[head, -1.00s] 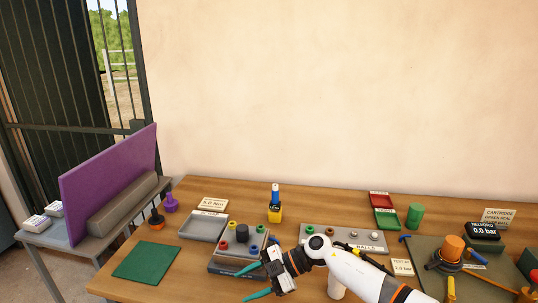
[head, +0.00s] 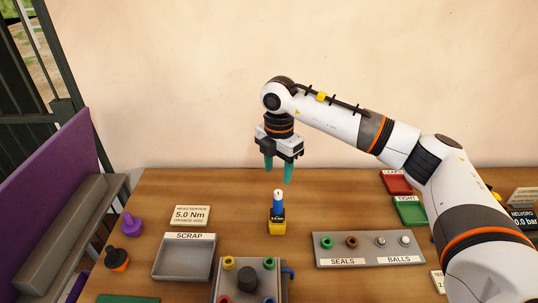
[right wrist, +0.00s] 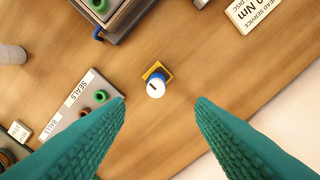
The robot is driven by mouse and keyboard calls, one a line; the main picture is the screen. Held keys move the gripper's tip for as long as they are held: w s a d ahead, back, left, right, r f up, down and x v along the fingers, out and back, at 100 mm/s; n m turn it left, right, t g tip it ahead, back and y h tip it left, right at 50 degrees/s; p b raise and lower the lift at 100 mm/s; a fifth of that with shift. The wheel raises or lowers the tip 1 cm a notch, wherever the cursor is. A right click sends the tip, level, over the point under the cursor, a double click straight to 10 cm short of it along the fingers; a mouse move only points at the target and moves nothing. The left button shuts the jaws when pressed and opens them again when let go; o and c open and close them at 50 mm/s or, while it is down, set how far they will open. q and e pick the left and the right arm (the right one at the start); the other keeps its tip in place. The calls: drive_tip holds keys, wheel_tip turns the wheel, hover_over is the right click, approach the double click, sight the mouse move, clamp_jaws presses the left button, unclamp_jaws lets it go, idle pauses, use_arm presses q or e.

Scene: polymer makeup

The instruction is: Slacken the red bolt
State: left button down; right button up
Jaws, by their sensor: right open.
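A red bolt head (head: 225,299) shows at the bottom edge of the head view, on a grey block (head: 216,284) that also bears a yellow bolt (head: 228,263), a green bolt (head: 268,263) and a black centre knob (head: 247,279). The block is cut off by the frame. A blue driver with a white top (head: 278,203) stands upright in a yellow holder (head: 277,228). My right gripper (head: 278,170) is open and empty, pointing down above the driver. In the right wrist view the driver's white top (right wrist: 155,88) lies between the two teal fingers (right wrist: 160,103). My left gripper is not in view.
A scrap tray (head: 184,278) and a 5.0 Nm sign (head: 190,216) are left of the driver. A seals and balls rack (head: 330,254) is to the right. Red (head: 395,182) and green (head: 410,211) trays lie farther right. The table around the holder is clear.

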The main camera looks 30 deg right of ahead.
sight(278, 201)
drive_tip(key=f, duration=0.1)
drive_tip(key=s+f+p, duration=0.1)
drive_tip(key=f, duration=0.1)
drive_tip(key=shift+f, duration=0.15)
drive_tip(key=f, duration=0.2)
drive_tip(key=f+p, duration=0.1)
drive_tip(key=f, duration=0.1)
drive_tip(key=f+p, duration=0.1)
drive_tip(key=f, duration=0.2)
drive_tip(key=shift+w, duration=0.25)
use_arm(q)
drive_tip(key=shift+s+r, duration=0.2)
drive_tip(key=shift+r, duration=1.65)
use_arm(e)
drive_tip(key=shift+f, duration=0.65)
use_arm(q)
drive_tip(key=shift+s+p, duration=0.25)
drive_tip(key=shift+p, duration=0.05)
use_arm(e)
drive_tip(key=shift+r, duration=0.1)
clamp_jaws()
